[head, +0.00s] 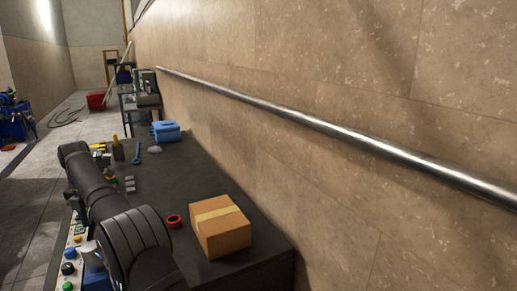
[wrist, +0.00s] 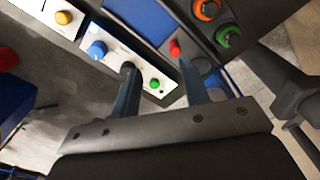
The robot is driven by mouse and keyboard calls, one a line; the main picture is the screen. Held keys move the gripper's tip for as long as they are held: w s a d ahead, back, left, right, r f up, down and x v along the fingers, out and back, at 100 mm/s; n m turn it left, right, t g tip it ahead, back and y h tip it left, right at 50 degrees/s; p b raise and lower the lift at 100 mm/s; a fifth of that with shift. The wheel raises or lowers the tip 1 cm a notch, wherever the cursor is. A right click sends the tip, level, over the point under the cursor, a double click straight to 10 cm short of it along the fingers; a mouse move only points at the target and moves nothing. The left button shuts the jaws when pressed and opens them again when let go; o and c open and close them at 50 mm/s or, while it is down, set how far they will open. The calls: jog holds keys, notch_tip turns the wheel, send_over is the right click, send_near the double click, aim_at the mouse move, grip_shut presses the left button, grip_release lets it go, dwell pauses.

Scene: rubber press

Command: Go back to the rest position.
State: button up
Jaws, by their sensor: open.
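My gripper (wrist: 155,68) shows in the wrist view with its two fingers apart and nothing between them. Beyond the fingertips is a white control panel (wrist: 118,50) with a blue button (wrist: 97,50), a yellow button (wrist: 64,17) and a green button (wrist: 154,85). A red button (wrist: 174,48) shows close beside the right fingertip; I cannot tell whether they touch. In the head view my arm reaches along the left edge of the dark table, and I cannot make out the gripper there.
On the dark table (head: 185,180) are a cardboard box (head: 220,227), a red ring (head: 174,221), a blue container (head: 166,131) and several small tools. A wall with a metal rail (head: 330,123) runs along the right. Orange (wrist: 207,9) and green (wrist: 228,36) knobs sit at the wrist view's upper right.

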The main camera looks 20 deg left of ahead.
jog(key=shift+a+r+n+t+y, duration=0.15)
jog(key=shift+r+n+t, duration=0.15)
jog(key=shift+r, duration=0.3)
jog(key=shift+a+r+n+t+y, duration=0.2)
jog(key=shift+r+t, duration=0.1)
jog(key=shift+r, duration=0.3)
jog(key=shift+o, duration=0.2)
